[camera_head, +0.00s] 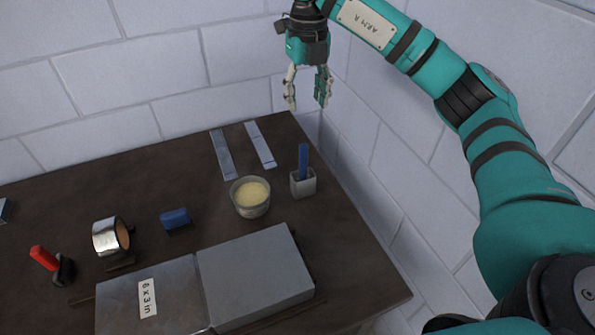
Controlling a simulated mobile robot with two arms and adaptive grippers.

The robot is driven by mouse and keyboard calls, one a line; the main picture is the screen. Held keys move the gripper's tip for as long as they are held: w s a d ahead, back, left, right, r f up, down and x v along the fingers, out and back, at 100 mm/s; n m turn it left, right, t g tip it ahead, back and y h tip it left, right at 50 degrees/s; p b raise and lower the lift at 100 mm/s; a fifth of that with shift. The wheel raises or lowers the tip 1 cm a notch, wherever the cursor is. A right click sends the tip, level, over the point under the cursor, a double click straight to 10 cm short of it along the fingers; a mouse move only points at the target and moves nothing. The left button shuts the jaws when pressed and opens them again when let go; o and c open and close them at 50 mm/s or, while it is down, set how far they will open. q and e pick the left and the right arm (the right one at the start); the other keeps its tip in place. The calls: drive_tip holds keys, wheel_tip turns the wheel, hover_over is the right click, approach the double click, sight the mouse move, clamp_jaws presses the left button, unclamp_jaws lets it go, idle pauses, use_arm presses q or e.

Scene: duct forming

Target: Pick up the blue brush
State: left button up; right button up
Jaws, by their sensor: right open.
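A blue upright handle, which looks like the blue brush (303,160), stands in a small grey holder (303,185) near the table's right edge. Its lower end is hidden inside the holder. My right gripper (308,102) is open and empty, with its fingers pointing down. In the picture it appears above the brush and apart from it, in front of the wall. My left gripper is not in view.
A bowl of pale yellow stuff (251,198) stands left of the holder. Two flat grey strips (260,145) lie behind. A blue block (175,218), a silver tape roll (108,237), a red-handled tool (44,258) and grey metal sheets (255,275) share the dark table (350,255).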

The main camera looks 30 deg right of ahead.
sight(303, 145)
drive_tip(key=f, duration=0.4)
drive_tip(key=w+f+p, duration=0.1)
drive_tip(key=f, duration=0.4)
drive_tip(key=f+p, duration=0.1)
drive_tip(key=f, duration=0.3)
drive_tip(key=shift+w+f, duration=0.15)
drive_tip(key=shift+f, duration=0.25)
drive_tip(key=shift+f+p, duration=0.25)
drive_tip(key=shift+p, duration=0.25)
wheel_tip(303, 145, down, 4)
drive_tip(key=shift+d+r+p, duration=0.15)
drive_tip(key=shift+r+p, duration=0.05)
drive_tip(key=shift+p, duration=0.7)
drive_tip(key=shift+f, duration=0.55)
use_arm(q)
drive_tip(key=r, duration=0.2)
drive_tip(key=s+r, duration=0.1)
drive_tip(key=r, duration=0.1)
use_arm(e)
clamp_jaws()
